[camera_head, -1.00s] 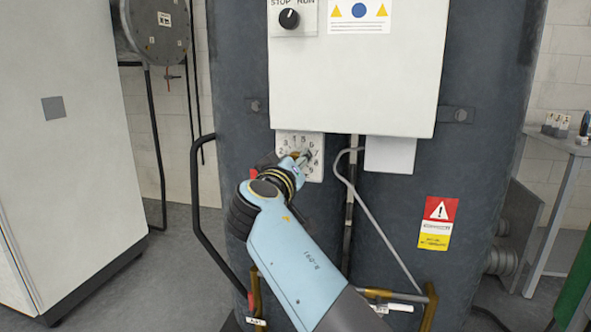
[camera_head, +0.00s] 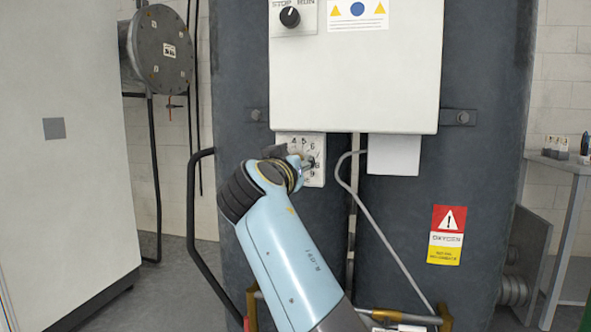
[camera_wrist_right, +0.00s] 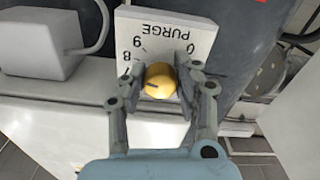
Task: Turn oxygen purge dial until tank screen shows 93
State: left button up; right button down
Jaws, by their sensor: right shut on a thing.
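The purge dial is a round yellow knob (camera_wrist_right: 159,76) with a small dark mark, on a white plate (camera_wrist_right: 190,24) that reads PURGE. In the wrist view the plate is upside down, with 8, 9 and 0 showing. My right gripper (camera_wrist_right: 153,90) is shut on the knob, one finger on each side. In the head view the plate (camera_head: 319,178) sits on the dark tank below the white cabinet. My right gripper (camera_head: 304,163) covers part of its scale and hides the knob. I see no readable tank screen. My left gripper is not in view.
The white cabinet (camera_head: 355,85) carries a black STOP/RUN knob (camera_head: 290,17). A small white box (camera_head: 394,155) with a grey pipe (camera_head: 372,225) is right of the dial. A dark handrail (camera_head: 192,215) stands left of my arm. An oxygen warning label (camera_head: 446,235) is lower right.

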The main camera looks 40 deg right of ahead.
jog(key=c, duration=1)
grip_release()
jog(key=shift+a, duration=0.1)
jog(key=shift+o, duration=0.2)
